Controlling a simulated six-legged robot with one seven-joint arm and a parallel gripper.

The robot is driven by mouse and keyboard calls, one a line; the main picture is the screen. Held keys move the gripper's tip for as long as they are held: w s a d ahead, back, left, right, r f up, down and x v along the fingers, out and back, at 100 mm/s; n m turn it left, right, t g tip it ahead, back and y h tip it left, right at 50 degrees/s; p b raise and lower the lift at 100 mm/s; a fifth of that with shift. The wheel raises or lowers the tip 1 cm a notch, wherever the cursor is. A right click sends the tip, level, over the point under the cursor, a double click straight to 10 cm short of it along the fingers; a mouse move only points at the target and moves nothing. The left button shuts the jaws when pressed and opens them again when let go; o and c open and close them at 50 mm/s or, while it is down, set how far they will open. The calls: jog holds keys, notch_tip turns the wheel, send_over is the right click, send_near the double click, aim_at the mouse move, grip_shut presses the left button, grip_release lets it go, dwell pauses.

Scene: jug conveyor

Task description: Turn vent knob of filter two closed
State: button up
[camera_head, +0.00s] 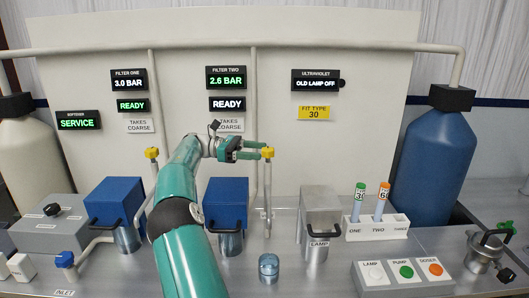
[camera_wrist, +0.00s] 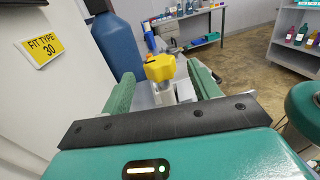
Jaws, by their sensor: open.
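The filter two vent knob (camera_head: 267,152) is yellow and tops a thin upright pipe (camera_head: 267,190) to the right of filter two's blue housing (camera_head: 226,196). In the wrist view the yellow knob (camera_wrist: 159,68) shows between the far ends of my two green fingers. My gripper (camera_head: 262,149) is open and level with the knob, with a finger on either side in the wrist view (camera_wrist: 160,80). A gap shows between the knob and each finger there; exact depth is hard to tell. Filter two's display (camera_head: 226,78) reads 2.6 BAR, and the sign below (camera_head: 227,104) reads READY.
Another yellow knob (camera_head: 152,153) stands by filter one's blue housing (camera_head: 113,202). A metal lamp housing (camera_head: 320,212) and a white rack (camera_head: 376,228) with two tubes stand to the right. A blue-lidded jar (camera_head: 268,266) and a button box (camera_head: 404,273) are near the front.

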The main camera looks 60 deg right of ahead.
jog(key=shift+v, duration=1.8)
jog(key=w+a+f+t, duration=0.1)
jog(key=a+f+t, duration=0.1)
jog(key=a+t, duration=2.2)
jog(key=s+a+f+m+y, duration=0.1)
jog(key=s+a+f+y, duration=0.1)
jog(key=a, duration=1.3)
jog(key=s+a+f+m+g+y, duration=0.1)
jog(key=s+a+f, duration=0.3)
jog(key=a, duration=1.2)
jog(key=s+m+y, duration=0.1)
jog(key=s, duration=0.2)
jog(key=shift+a+f+y, duration=0.2)
jog(key=shift+f+y, duration=0.1)
jog(key=shift+f, duration=0.05)
